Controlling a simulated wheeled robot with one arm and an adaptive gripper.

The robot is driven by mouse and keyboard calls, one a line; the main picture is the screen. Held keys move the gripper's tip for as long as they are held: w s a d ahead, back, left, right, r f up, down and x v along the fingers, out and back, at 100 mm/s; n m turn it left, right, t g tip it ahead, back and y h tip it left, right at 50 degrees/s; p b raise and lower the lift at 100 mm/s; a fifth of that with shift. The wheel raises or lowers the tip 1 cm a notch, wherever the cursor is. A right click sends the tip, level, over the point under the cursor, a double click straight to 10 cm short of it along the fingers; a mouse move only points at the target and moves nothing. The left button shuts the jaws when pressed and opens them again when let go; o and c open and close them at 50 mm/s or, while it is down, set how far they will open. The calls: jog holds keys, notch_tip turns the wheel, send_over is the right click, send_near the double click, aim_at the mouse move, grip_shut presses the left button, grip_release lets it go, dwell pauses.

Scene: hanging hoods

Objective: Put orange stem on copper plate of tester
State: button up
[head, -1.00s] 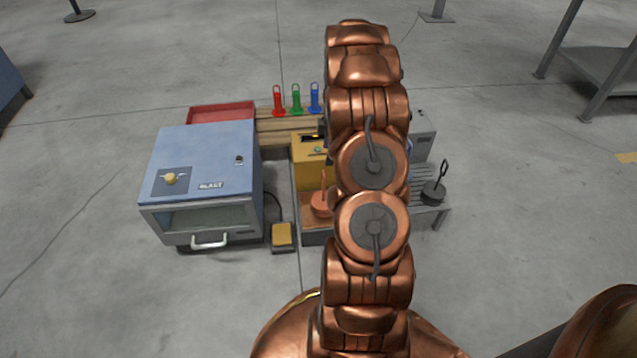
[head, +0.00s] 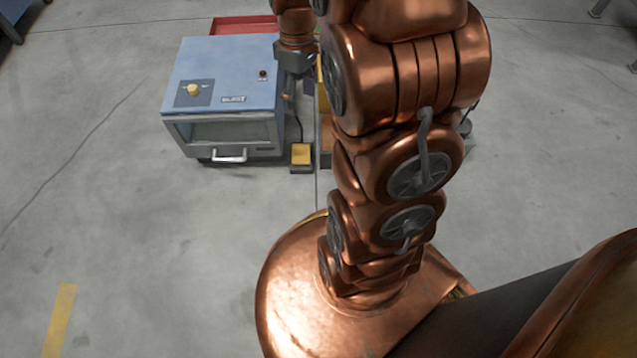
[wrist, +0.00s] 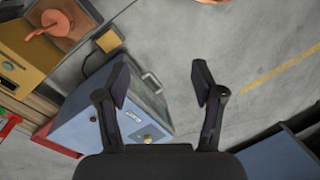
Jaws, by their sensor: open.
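The orange stem (wrist: 56,20), a round base with a thin handle, shows at the top left of the wrist view. It appears to rest on the copper plate (wrist: 82,22) in front of the yellow tester (wrist: 22,45). In the head view my arm hides the stem; only a strip of the tester (head: 322,92) and plate (head: 326,142) shows. My gripper (wrist: 160,70) is open with nothing between its fingers, apart from the stem. In the head view it hangs beside the right side of the blue cabinet (head: 292,90).
The blue blast cabinet (head: 225,75) with a white handle stands left of the tester. A yellow pedal (head: 301,154) lies on the floor between them. A red tray (head: 245,25) is behind the cabinet. The floor in front is clear.

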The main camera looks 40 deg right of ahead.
jog(key=s+a+r+m, duration=0.1)
jog(key=s+a, duration=0.3)
jog(key=s, duration=0.3)
jog(key=s+a+r+m+g+h, duration=0.1)
jog(key=s+a+r+m, duration=0.1)
jog(key=s+a, duration=0.2)
jog(key=s+a+r+m+g, duration=0.1)
jog(key=s+a, duration=0.3)
jog(key=s, duration=0.6)
jog(key=shift+s+r, duration=0.3)
jog(key=shift+r, duration=0.05)
notch_tip(320, 180, up, 38)
jog(key=w+t+p, duration=0.1)
jog(key=p, duration=3.5)
jog(key=shift+w+f+m+t, duration=0.2)
jog(key=shift+w+m+t, duration=0.1)
jog(key=shift+t, duration=0.1)
jog(key=shift+d, duration=0.1)
jog(key=shift+c, duration=0.3)
